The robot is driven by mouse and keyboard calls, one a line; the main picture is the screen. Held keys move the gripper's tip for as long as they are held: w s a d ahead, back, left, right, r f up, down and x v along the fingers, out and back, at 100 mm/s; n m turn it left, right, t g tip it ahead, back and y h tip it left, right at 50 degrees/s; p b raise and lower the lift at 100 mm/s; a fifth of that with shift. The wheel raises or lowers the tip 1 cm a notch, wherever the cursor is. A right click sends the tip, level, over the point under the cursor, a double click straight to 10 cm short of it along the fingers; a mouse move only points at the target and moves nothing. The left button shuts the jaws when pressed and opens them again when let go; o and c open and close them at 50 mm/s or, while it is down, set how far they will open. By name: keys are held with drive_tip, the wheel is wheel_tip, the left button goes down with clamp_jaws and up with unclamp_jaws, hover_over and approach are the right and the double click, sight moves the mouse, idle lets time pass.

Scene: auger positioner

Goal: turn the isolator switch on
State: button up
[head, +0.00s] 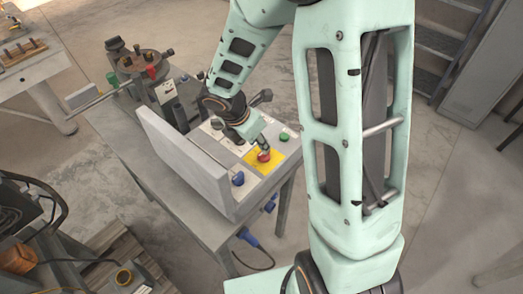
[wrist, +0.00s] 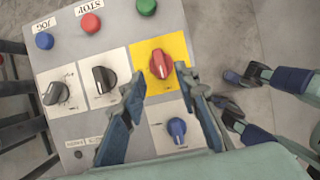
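The isolator switch is a red rotary knob (wrist: 160,64) on a yellow plate (wrist: 177,46) of the grey control panel. In the head view the red knob (head: 264,157) sits near the front of the panel, below my gripper (head: 258,141). In the wrist view my gripper (wrist: 162,88) is open and empty. Its two blue-grey fingers are spread, and the red knob shows between and just beyond their tips. I cannot tell whether a finger touches it. The knob's handle lies roughly upright in the wrist picture.
A blue knob (wrist: 177,128) is close to the right finger. Two black knobs (wrist: 105,77) (wrist: 53,93) are to the left. Red (wrist: 90,22), green (wrist: 146,6) and blue (wrist: 44,40) buttons line one edge. An upright grey panel (head: 180,160) stands beside the controls.

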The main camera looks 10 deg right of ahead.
sight(264, 155)
drive_tip(key=x, duration=0.6)
drive_tip(key=shift+b, duration=0.35)
drive_tip(key=shift+c, duration=0.4)
clamp_jaws()
